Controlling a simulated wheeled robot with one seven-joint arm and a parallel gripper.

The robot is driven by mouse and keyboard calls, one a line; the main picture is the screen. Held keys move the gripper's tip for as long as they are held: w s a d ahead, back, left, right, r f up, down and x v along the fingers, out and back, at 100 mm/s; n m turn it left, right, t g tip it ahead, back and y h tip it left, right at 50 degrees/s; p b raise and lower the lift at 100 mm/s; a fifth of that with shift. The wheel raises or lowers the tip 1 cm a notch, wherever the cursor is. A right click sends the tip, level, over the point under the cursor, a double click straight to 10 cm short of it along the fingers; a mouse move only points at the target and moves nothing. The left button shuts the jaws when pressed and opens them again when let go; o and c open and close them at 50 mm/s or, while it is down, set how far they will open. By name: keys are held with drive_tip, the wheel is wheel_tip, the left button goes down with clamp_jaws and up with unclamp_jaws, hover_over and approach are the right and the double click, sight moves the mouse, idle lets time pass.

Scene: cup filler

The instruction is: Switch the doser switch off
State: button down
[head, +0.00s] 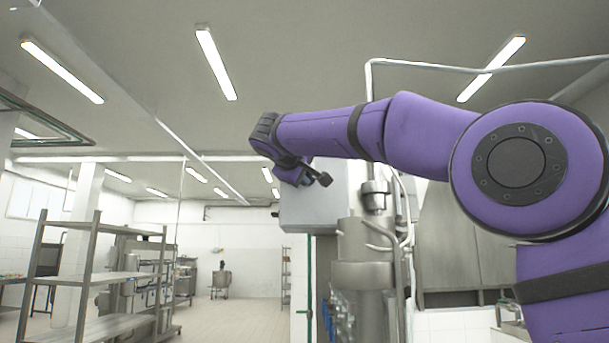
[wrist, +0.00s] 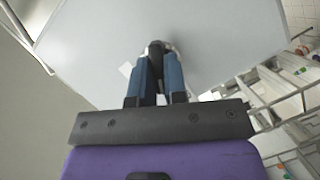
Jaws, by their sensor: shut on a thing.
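The doser switch (wrist: 157,48) is a small dark knob on the face of a grey box (wrist: 225,45), seen in the wrist view. My gripper (wrist: 159,68) has blue fingers, one on each side of the switch, and they are shut on it. A pale round base shows just behind the switch. In the head view the grey box (head: 312,212) stands beyond my arm's end. My wrist hides the switch there, and its on or off position cannot be told.
A steel machine column (head: 362,262) with pipes stands right of the box. Metal shelving (head: 92,275) stands at the left. The tiled floor (head: 235,318) between is clear.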

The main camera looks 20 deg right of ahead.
drive_tip(key=n, duration=0.1)
drive_tip(key=n+h, duration=0.1)
drive_tip(key=n, duration=0.1)
drive_tip(key=n+t, duration=0.1)
drive_tip(key=shift+a+f+h, duration=0.1)
drive_tip(key=shift+f+h, duration=0.15)
drive_tip(key=shift+h, duration=0.05)
drive_tip(key=shift+n, duration=0.5)
drive_tip(key=c, duration=1.2)
unclamp_jaws()
drive_tip(key=shift+o, duration=0.2)
drive_tip(key=v, duration=1)
drive_tip(key=shift+s+a+f, duration=0.15)
drive_tip(key=shift+s+a, duration=0.1)
drive_tip(key=shift+a, duration=0.05)
